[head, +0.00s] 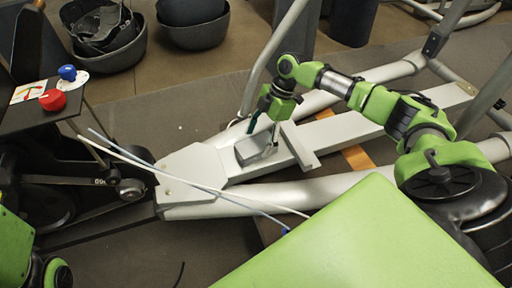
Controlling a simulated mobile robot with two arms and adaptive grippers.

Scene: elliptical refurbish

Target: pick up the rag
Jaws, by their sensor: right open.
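My right gripper (267,137) reaches in from the right, pointing down, with its fingers apart over the pale grey frame beam of an exercise machine. Just below and between its fingers lies a flat, dark grey block-like thing (246,155), which may be the folded rag; at this size I cannot tell cloth from a solid part. The fingers partly cover it, and I cannot tell whether they touch it. My left gripper is out of view; only green parts of my left arm show at the lower left edge.
The machine's grey beam (345,127) and thick side tubes (330,187) surround the spot. Thin white and blue rods (205,187) cross in front. A red knob (52,100) and a blue knob (67,73) sit at left. Dark bins (195,30) stand behind.

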